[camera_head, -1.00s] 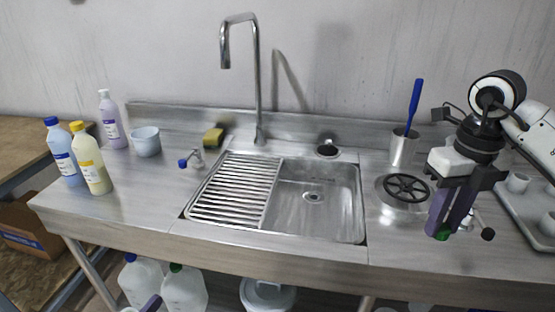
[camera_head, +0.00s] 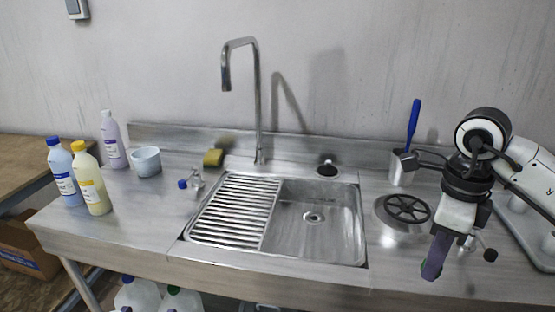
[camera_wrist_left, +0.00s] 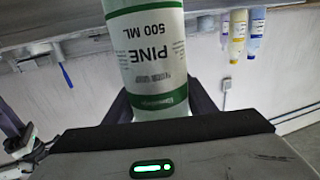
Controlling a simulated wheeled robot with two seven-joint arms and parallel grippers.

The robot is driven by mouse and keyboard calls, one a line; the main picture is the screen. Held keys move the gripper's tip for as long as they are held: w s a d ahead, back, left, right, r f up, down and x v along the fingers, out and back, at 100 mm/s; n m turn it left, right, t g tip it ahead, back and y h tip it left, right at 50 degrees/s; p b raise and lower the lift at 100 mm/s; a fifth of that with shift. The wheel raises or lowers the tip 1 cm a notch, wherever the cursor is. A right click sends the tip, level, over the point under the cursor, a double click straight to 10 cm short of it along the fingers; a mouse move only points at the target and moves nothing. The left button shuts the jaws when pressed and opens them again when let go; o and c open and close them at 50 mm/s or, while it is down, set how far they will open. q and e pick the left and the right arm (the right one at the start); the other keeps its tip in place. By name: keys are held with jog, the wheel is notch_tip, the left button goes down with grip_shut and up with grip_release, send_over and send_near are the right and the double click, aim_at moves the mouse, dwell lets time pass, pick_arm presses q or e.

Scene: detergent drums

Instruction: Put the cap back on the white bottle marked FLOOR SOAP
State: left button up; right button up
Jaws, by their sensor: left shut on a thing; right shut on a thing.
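In the left wrist view, my left gripper (camera_wrist_left: 162,108) is shut around a white bottle (camera_wrist_left: 150,55) with a green band and a label reading PINE 500 ML. No FLOOR SOAP mark is readable, and the bottle's mouth is out of frame. The left gripper is not discernible in the head view. In the head view, my right gripper (camera_head: 433,262) is at the front right of the counter, its purple fingers pointing down. It is shut on a small green thing (camera_head: 425,269), probably a cap, mostly hidden by the fingers.
The steel counter (camera_head: 120,220) holds a sink (camera_head: 318,240). Blue (camera_head: 64,180), yellow (camera_head: 90,190) and lilac (camera_head: 113,148) bottles stand left, near a pale tub (camera_head: 146,162). A black-wheeled pot (camera_head: 402,220) and tool holder (camera_head: 400,172) stand right. Jugs (camera_head: 138,294) are below the counter.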

pick_arm(q)
jog(key=shift+r, duration=0.15)
pick_arm(e)
jog(key=s+a+f+n, duration=0.2)
jog(key=s+n, duration=0.3)
jog(key=n, duration=0.7)
jog(key=s+a+f+n, duration=0.2)
jog(key=s+a+n, duration=0.3)
jog(key=n, duration=0.8)
jog(key=shift+f, duration=0.3)
pick_arm(q)
jog(key=w+d+m+g+h, duration=0.4)
jog(key=d+m+h, duration=0.4)
jog(key=d+h, duration=0.3)
jog(key=d+r, duration=0.1)
jog(key=d, duration=0.3)
jog(key=shift+h, duration=0.3)
jog(key=shift+d, duration=0.1)
